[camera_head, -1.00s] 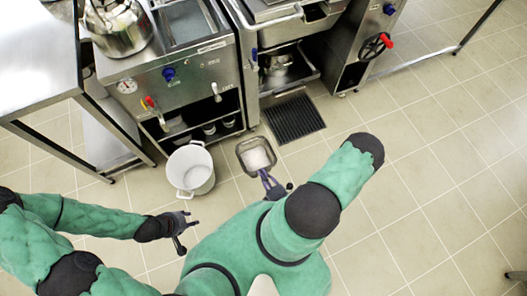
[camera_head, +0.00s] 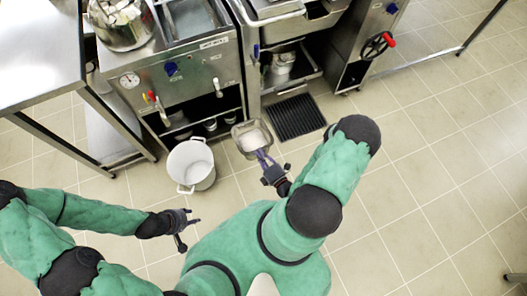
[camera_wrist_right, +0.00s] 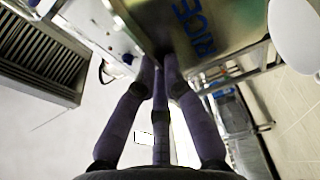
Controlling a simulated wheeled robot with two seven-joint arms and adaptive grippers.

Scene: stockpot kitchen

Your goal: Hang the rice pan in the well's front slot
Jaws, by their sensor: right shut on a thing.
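The rice pan (camera_head: 250,139), a rectangular metal pan with white contents, hangs over the floor in front of the counter in the head view. My right gripper (camera_head: 265,163) is shut on its near edge. In the right wrist view, the purple fingers (camera_wrist_right: 165,80) meet the rice pan (camera_wrist_right: 222,22), whose wall reads "RICE". The well (camera_head: 190,20) is a rectangular opening in the steel counter top, cut off by the upper picture edge. I cannot tell its slots apart. My left gripper (camera_head: 190,226) is open and empty, low at the left.
A steel pot (camera_head: 122,25) stands on the counter left of the well. A white bucket (camera_head: 191,166) stands on the floor left of the pan. The counter front (camera_head: 180,78) carries knobs and a gauge. A dark floor grate (camera_head: 296,117) lies right of the pan. Floor at right is clear.

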